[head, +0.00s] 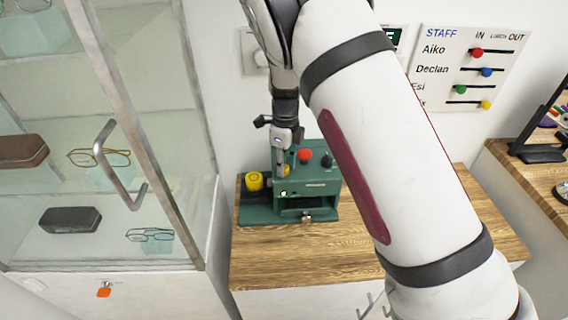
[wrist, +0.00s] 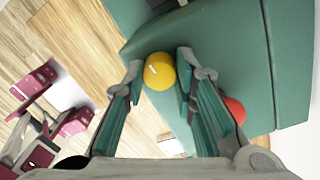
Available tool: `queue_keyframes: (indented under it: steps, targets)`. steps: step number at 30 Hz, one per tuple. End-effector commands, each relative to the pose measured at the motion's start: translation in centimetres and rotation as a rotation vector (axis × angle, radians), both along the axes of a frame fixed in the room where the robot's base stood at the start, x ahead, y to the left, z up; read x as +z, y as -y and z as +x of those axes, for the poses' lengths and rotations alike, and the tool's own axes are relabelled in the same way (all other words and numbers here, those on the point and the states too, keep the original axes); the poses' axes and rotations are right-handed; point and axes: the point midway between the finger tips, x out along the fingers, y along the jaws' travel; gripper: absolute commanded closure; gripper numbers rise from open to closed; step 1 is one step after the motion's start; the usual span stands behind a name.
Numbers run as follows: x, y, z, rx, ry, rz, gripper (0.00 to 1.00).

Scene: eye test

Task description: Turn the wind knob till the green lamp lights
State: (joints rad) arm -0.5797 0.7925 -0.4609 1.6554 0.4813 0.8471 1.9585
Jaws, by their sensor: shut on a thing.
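A green machine (head: 325,204) stands on the wooden counter, and its green body fills the upper right of the wrist view (wrist: 230,45). A small round yellow knob (wrist: 159,71) with a white mark sits between my fingertips; it shows partly in the head view (head: 287,169). My gripper (wrist: 160,73) is shut on this knob, pointing down from above in the head view (head: 284,168). A red knob (head: 305,155) is just right of it, outside the fingers in the wrist view (wrist: 235,110).
A glass cabinet (head: 150,130) with a handle is close on the left. The wooden counter (head: 270,262) is clear in front. My arm hides the counter's right part.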

Motion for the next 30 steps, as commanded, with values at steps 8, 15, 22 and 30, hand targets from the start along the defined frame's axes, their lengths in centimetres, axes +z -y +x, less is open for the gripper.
queue_keyframes:
  steps: [8, 15, 22, 30]
  targets:
    - [0.05, -0.03, 0.09, -0.036, 0.003, 0.001, 1.0]
    - [0.05, -0.02, 0.09, -0.037, 0.003, 0.001, 1.0]
    - [0.04, -0.01, 0.07, -0.036, 0.002, 0.0, 0.54]
    - [0.11, 0.0, 0.04, -0.036, 0.001, 0.001, 0.54]
